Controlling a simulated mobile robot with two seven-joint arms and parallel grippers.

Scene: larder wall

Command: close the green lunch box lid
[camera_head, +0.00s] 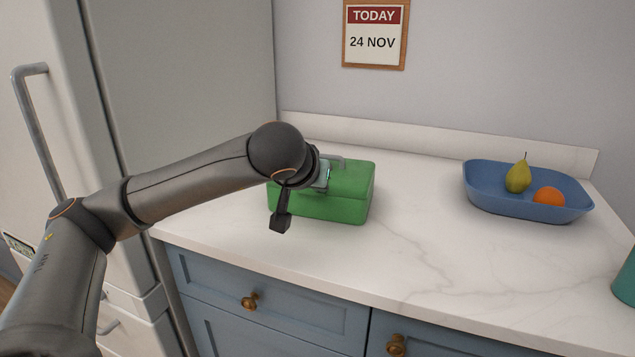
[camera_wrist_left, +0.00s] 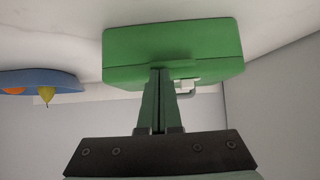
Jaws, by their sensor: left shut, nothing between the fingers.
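The green lunch box (camera_head: 345,207) stands on the counter, left of its middle. Its lid (camera_head: 355,180) looks down flat on the box, with no gap that I can make out. A pale grey handle-like part shows at the lid's far side, partly behind my wrist. In the left wrist view the lunch box (camera_wrist_left: 175,45) appears upside down above my fingers. My left gripper (camera_wrist_left: 158,72) is shut and empty, its fingertips at or very close to the lid; contact is not clear. In the head view my wrist covers part of the lid's left side. My right gripper is not in view.
A blue tray (camera_head: 485,200) with a pear (camera_head: 518,177) and an orange (camera_head: 549,196) stands at the right on the counter (camera_head: 430,240). A teal object (camera_head: 626,280) is cut off at the right edge. A fridge (camera_head: 180,90) stands left. The counter between box and tray is clear.

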